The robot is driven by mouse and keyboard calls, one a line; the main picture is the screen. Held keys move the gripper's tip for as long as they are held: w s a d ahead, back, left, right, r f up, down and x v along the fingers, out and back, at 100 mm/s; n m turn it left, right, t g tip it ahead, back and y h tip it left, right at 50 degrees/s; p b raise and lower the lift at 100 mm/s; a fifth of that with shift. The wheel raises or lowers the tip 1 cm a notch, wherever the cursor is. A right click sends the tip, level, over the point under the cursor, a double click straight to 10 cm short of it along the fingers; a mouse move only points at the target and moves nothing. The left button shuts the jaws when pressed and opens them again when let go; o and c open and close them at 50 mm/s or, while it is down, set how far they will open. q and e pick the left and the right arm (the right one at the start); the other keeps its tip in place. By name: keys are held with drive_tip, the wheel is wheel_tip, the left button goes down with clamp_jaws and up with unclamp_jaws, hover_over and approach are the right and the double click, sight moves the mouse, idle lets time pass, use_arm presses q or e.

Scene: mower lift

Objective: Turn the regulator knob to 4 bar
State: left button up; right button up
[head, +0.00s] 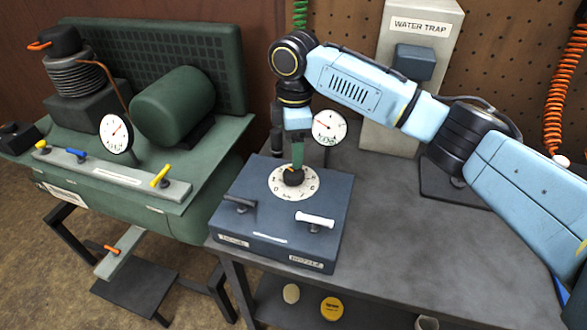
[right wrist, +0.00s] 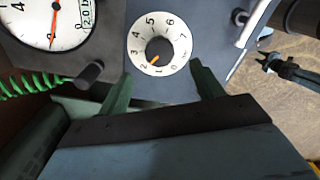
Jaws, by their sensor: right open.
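The black regulator knob (head: 293,177) sits in the middle of a round white numbered dial (head: 308,185) on top of a dark blue box. In the right wrist view the knob (right wrist: 158,48) has an orange pointer aimed between 1 and 2 on the dial (right wrist: 176,32). My right gripper (head: 296,163) hangs over the knob from above. In the right wrist view its two green fingers (right wrist: 161,70) stand apart with nothing held between them, below the dial in the picture. A dark, jaw-like shape that looks like my left gripper (right wrist: 270,64) shows small at the right edge.
A white pressure gauge (head: 328,127) stands behind the dial; it also shows close in the right wrist view (right wrist: 40,18). A black handle (head: 240,202) and a white handle (head: 315,219) flank the box's front. A green compressor (head: 175,105) stands left.

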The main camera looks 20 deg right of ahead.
sight(294, 172)
use_arm(q)
drive_tip(key=shift+a+f+b, duration=0.45)
drive_tip(key=shift+f, duration=0.1)
use_arm(e)
wheel_tip(294, 172, down, 8)
drive_tip(key=shift+r, duration=0.15)
drive_tip(key=shift+c, duration=0.5)
